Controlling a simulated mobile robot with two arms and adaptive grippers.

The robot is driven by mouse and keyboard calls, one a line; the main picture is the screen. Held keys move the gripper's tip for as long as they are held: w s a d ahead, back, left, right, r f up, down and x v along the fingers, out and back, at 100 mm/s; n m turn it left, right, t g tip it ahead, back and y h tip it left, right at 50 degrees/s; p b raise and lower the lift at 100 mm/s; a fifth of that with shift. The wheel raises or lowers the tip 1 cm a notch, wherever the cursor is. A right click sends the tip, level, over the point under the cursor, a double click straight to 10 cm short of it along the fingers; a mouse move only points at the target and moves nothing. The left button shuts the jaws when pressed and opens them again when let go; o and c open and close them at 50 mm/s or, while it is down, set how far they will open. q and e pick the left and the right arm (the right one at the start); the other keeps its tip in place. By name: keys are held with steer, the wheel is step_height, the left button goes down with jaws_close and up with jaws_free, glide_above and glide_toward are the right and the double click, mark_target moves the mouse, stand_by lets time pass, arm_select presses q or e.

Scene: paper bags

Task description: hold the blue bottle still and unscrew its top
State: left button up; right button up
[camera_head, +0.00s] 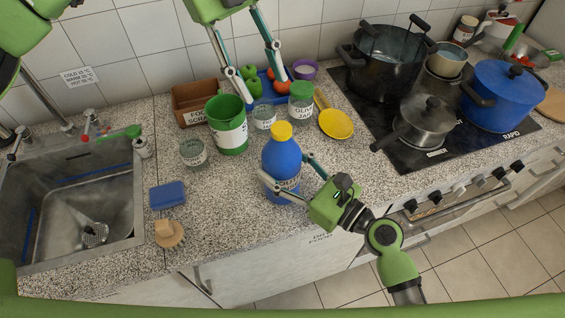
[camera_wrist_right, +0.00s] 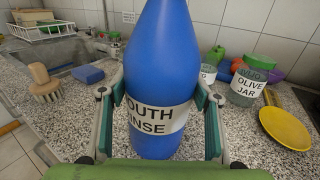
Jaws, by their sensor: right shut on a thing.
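The blue bottle (camera_head: 281,158) stands upright on the speckled counter with its yellow top (camera_head: 281,131) on. In the right wrist view the bottle (camera_wrist_right: 165,60) has a white label reading "OUTH" and "INSE", and its upper end is cut off by the frame. My right gripper (camera_head: 287,176) is shut on the bottle's lower body, one finger on each side; its fingers also show in the right wrist view (camera_wrist_right: 160,113). My left gripper (camera_head: 262,88) is open and empty, its fingers spread, above the back of the counter beyond the bottle.
A green jug (camera_head: 227,125), glass jars (camera_head: 193,153), an olive jar (camera_head: 301,103) and a yellow plate (camera_head: 336,124) surround the bottle's back. A blue sponge (camera_head: 168,195) and brush (camera_head: 169,234) lie left, near the sink (camera_head: 85,215). Pots (camera_head: 425,122) stand on the stove right.

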mark_target(282, 128)
arm_select(q)
steer(key=shift+s+d+f+m+t+y, duration=0.5)
steer(key=shift+f+m, duration=1)
steer(key=shift+m, duration=2.05)
steer(key=shift+s+d+f+m+t+y, duration=0.2)
steer(key=shift+d+f+m+y, duration=0.95)
steer(key=shift+m, duration=2.35)
steer(key=shift+s+d+f+m+t+y, duration=0.15)
steer(key=shift+s+f+m+t+y, duration=0.2)
steer(key=shift+f+m, duration=2.35)
steer(key=shift+w+r+m, duration=0.1)
steer(key=shift+r+m, duration=0.75)
